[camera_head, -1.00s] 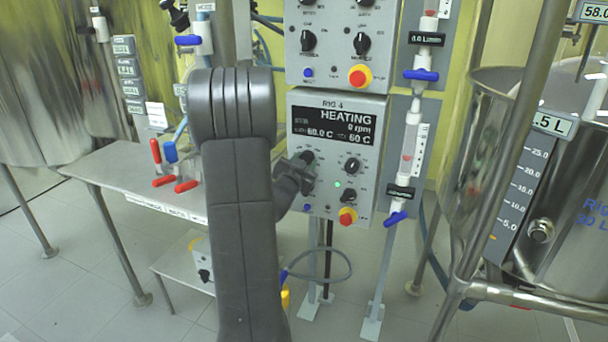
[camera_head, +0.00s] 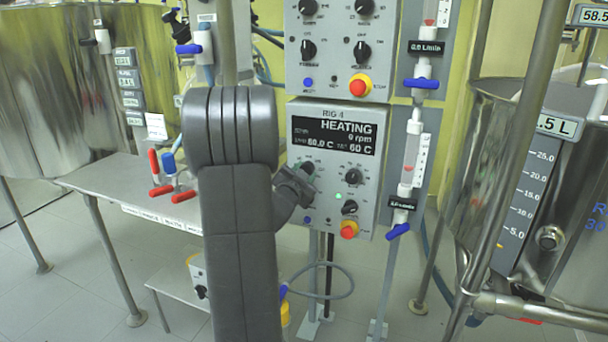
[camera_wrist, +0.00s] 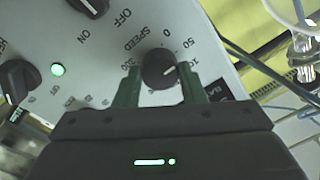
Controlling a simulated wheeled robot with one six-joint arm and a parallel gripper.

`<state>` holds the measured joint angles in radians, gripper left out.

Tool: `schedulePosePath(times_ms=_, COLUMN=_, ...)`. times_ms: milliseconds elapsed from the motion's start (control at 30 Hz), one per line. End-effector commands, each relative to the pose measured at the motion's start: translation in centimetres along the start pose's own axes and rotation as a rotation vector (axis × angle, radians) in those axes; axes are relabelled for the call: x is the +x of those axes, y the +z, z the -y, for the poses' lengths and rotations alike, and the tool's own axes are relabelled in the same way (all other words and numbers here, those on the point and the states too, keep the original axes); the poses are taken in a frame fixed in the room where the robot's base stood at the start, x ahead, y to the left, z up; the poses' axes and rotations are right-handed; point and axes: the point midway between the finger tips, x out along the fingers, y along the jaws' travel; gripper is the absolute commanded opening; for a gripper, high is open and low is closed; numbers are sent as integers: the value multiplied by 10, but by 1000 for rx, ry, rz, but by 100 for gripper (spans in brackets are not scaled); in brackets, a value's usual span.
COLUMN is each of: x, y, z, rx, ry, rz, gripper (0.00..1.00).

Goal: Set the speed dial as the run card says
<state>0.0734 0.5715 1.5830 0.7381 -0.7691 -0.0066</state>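The speed dial (camera_wrist: 160,68) is a round black knob on the rig 4 panel (camera_head: 315,115). Its white pointer line is turned to the right, near the printed 100. In the wrist view my gripper (camera_wrist: 162,85) has one finger on each side of the dial, close to its rim. I cannot tell whether the fingers press on it. In the head view my gripper (camera_head: 303,180) is at the panel's left side, and my arm hides part of the area. The rig 4 display (camera_head: 334,136) reads HEATING, 0 rpm, 60.0 C and 60 C. No run card is readable.
Other black knobs (camera_head: 353,176) and a red stop button (camera_head: 348,229) sit close by on the panel. Another panel (camera_head: 338,50) is above. A flow tube with a blue valve (camera_head: 398,231) stands right of it. A bench with red-handled valves (camera_head: 160,190) is on the left.

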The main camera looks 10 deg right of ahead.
Motion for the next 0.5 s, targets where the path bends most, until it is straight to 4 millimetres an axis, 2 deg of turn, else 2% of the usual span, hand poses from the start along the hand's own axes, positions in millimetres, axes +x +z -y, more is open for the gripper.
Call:
schedulePosePath(times_ms=33, x=0, y=0, z=0, rx=0, ry=0, rz=0, gripper=44)
schedulePosePath(times_ms=100, x=0, y=0, z=0, rx=-1, ry=0, rz=0, gripper=58)
schedulePosePath(times_ms=367, x=0, y=0, z=0, rx=-1, ry=0, rz=0, gripper=58)
schedulePosePath(times_ms=500, x=-7, y=0, z=0, rx=-1, ry=-1, rz=1, gripper=58)
